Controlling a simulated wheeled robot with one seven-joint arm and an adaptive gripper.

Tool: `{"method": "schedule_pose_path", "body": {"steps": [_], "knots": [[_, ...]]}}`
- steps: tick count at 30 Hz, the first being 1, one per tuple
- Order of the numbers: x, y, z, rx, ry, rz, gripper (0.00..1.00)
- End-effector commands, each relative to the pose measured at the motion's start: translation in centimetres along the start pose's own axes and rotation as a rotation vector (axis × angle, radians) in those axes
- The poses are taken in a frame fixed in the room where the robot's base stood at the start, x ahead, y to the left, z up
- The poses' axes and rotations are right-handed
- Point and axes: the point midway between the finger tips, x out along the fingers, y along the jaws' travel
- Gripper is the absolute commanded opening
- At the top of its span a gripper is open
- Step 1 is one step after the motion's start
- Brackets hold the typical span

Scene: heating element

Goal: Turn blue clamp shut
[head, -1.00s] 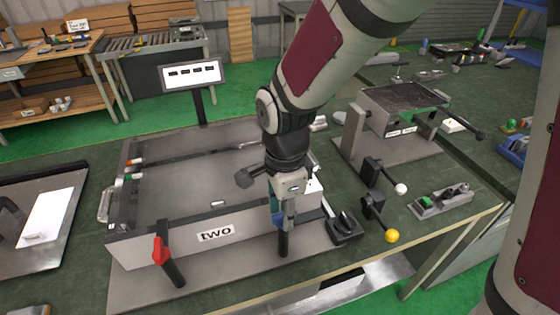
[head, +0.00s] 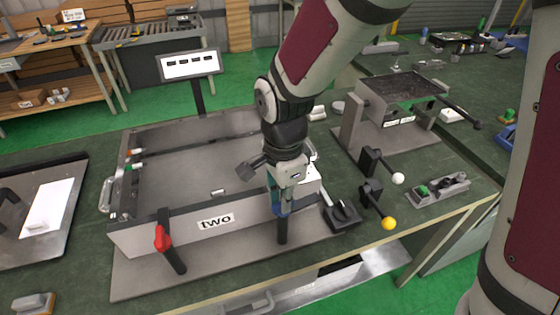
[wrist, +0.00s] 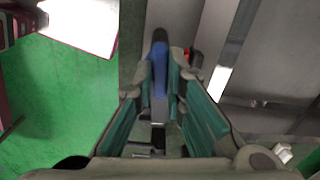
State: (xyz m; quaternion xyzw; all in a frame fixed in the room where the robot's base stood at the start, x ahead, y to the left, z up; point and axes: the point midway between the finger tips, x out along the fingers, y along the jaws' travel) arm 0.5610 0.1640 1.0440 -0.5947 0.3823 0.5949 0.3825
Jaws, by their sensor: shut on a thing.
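The blue clamp (head: 280,209) stands at the right part of the front edge of the box labelled "two" (head: 150,235). Its black post (head: 283,233) shows below my gripper. In the wrist view the blue handle (wrist: 160,68) lies between the two teal-padded fingers of my gripper (wrist: 166,80). My gripper (head: 281,198) points down and is shut on the handle. In the head view my gripper hides most of the handle, so its exact angle is hard to tell.
A red-handled clamp (head: 163,238) stands at the left of the same front edge. To the right are a black switch (head: 342,215) and levers with a yellow knob (head: 389,223) and a white knob (head: 398,178). A sign (head: 190,64) stands behind the box.

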Motion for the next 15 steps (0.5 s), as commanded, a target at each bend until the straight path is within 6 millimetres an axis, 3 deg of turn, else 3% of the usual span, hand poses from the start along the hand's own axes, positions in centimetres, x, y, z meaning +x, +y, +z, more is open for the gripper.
{"method": "schedule_pose_path", "body": {"steps": [15], "knots": [[-0.08,0.09,-0.04,-0.473,0.0,0.001,0.0]]}}
